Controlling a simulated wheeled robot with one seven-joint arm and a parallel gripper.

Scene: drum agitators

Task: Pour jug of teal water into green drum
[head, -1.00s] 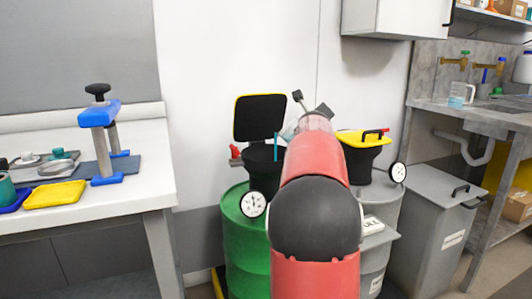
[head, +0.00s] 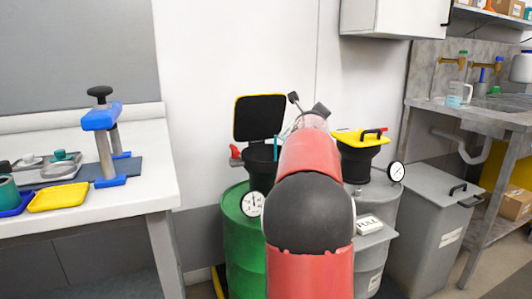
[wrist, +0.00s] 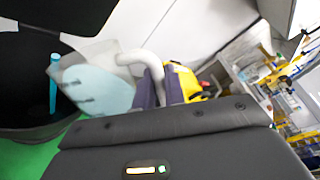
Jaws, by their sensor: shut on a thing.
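The green drum (head: 243,235) stands in the middle of the head view, with a black funnel (head: 262,167) on top and its lid (head: 260,118) raised. In the wrist view, a translucent jug (wrist: 105,53) with pale teal water (wrist: 95,88) in it is tilted beside and partly over the funnel's right rim (wrist: 60,128). My gripper (wrist: 165,85) is shut on the jug's white handle. A teal rod (wrist: 53,85) stands in the funnel. I cannot tell whether water is flowing out. In the head view my arm hides most of the jug.
A white bench (head: 120,212) with a blue press (head: 101,118) is at left. A grey bin (head: 432,210) and a sink counter are at right.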

